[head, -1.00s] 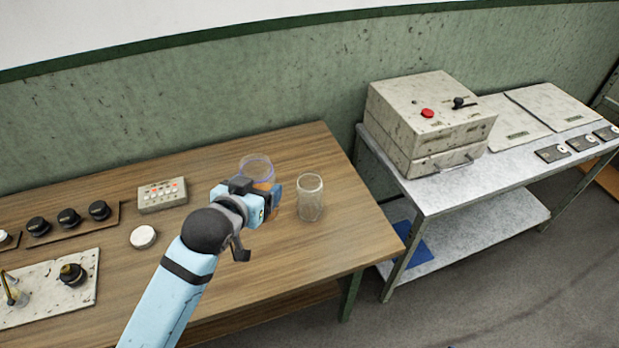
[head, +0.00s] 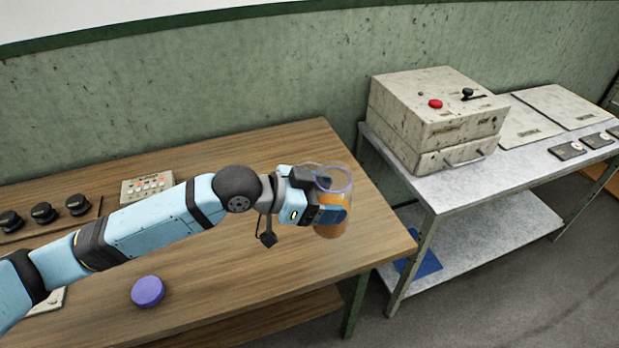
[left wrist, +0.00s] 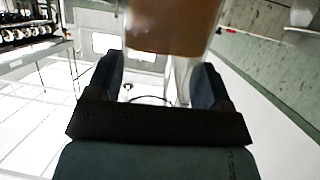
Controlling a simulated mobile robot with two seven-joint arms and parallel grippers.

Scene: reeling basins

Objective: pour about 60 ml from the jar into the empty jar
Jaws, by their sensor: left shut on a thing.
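My left gripper (head: 327,198) is shut on a clear jar (head: 331,228) with orange liquid and a bluish rim. The jar looks close to upright, over the right part of the wooden table. In the left wrist view its orange-brown contents (left wrist: 172,25) show beyond the fingers. The empty clear jar (head: 309,167) is mostly hidden behind my gripper and the held jar; only part of its rim shows. I cannot tell whether the two jars touch. My right gripper is not in view.
A purple round lid (head: 148,291) lies on the wooden table (head: 235,290) at the front. A button box (head: 147,188) and several black knobs (head: 43,212) are at the left. A metal bench with a grey machine (head: 432,120) stands at the right.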

